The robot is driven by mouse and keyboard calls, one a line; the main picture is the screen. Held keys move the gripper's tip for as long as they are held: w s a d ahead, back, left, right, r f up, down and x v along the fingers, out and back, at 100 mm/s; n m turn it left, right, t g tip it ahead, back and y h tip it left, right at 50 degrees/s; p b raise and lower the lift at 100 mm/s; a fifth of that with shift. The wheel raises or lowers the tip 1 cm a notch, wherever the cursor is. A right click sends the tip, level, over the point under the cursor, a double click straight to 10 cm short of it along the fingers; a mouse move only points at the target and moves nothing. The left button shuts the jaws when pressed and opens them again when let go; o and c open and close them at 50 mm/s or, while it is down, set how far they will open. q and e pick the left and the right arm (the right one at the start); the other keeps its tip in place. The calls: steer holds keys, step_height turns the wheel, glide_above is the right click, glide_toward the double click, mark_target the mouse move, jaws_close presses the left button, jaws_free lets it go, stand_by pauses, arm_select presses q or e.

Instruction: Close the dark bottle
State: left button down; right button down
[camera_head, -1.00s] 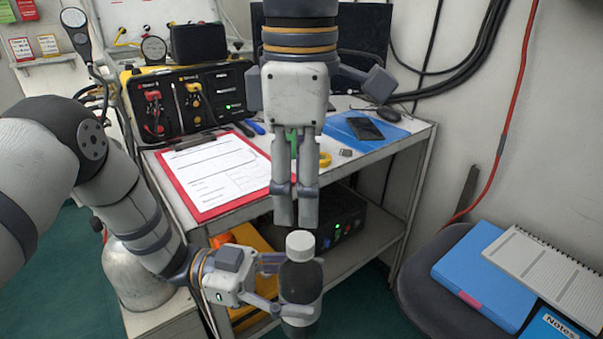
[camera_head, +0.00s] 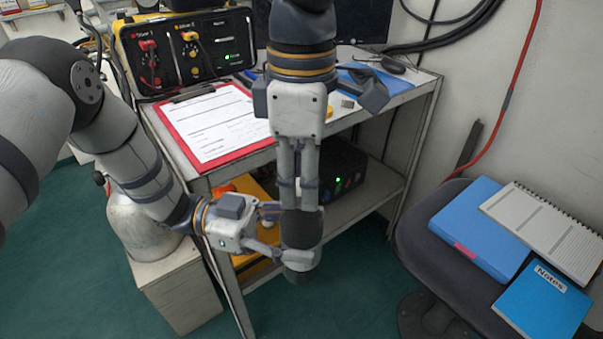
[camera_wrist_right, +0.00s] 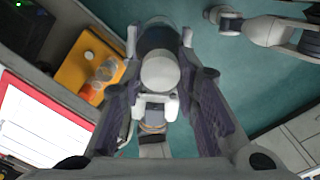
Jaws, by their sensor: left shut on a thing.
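The dark bottle (camera_head: 301,228) is upright in front of the cart, held in the air by my left gripper (camera_head: 283,234), whose fingers close around its sides from the left. In the right wrist view the bottle (camera_wrist_right: 158,38) has a white cap (camera_wrist_right: 160,73) at its top, facing the camera. I cannot tell whether the cap is screwed down. My right gripper (camera_head: 299,187) points down over the bottle top, its fingertips at the cap's height. In its wrist view its fingers (camera_wrist_right: 162,92) are spread, with the cap between them and gaps at the sides. In the head view the fingers hide the cap.
A metal cart (camera_head: 345,122) stands behind, with a red clipboard (camera_head: 262,151) and an air panel (camera_head: 190,50) on top. A yellow case (camera_wrist_right: 82,72) is on its lower shelf. A dark chair (camera_head: 420,235) with folders is at right. A gas cylinder (camera_head: 140,225) stands at left.

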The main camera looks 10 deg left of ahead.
steer(key=c, duration=1.2)
jaws_free()
steer(key=shift+o, duration=0.2)
steer(key=shift+r, duration=0.1)
step_height(320, 180, up, 12)
